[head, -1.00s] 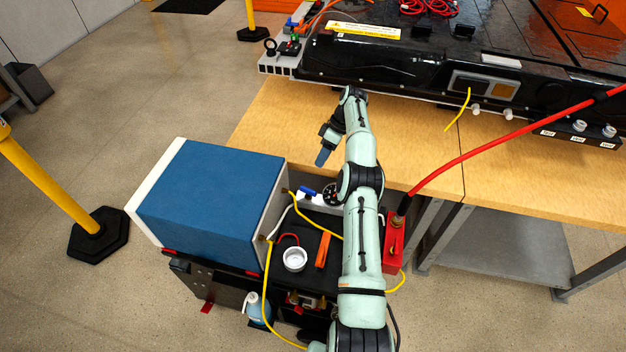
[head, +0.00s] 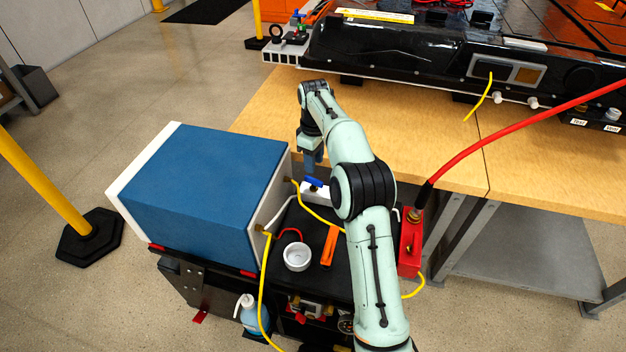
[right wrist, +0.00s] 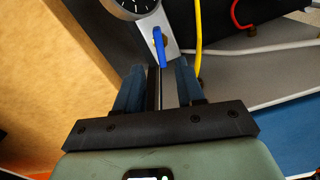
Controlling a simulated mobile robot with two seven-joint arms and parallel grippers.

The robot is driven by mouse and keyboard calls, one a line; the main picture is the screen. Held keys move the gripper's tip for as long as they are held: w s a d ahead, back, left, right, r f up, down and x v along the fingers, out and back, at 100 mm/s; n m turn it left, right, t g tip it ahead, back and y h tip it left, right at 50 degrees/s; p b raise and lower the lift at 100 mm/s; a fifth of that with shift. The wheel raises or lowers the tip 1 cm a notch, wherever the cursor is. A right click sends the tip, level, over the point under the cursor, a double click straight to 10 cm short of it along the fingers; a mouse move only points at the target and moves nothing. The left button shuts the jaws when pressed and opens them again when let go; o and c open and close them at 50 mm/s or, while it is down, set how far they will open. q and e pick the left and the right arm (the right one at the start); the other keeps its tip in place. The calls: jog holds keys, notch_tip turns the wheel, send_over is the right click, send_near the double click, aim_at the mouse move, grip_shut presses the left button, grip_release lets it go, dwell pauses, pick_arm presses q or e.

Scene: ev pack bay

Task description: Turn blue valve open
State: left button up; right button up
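The blue valve handle (head: 317,183) sits on a white block (head: 318,195) on the cart, right of the big blue box. In the right wrist view the handle (right wrist: 159,46) lies just beyond my fingertips, in line with the gap between them. My right gripper (head: 310,168) points down just above the handle in the head view. In the right wrist view its two blue fingers (right wrist: 159,72) are apart with nothing between them. No contact with the handle can be made out. My left gripper is not in view.
The blue box (head: 205,185) stands close at left. Yellow cables (head: 318,216) run beside the valve. A round gauge (right wrist: 133,4) is beyond the handle. The wooden table (head: 420,150) is behind.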

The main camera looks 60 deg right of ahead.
aim_at(314, 179)
notch_tip(314, 179, down, 7)
jog(key=shift+r+b, duration=0.2)
jog(key=shift+b, duration=0.55)
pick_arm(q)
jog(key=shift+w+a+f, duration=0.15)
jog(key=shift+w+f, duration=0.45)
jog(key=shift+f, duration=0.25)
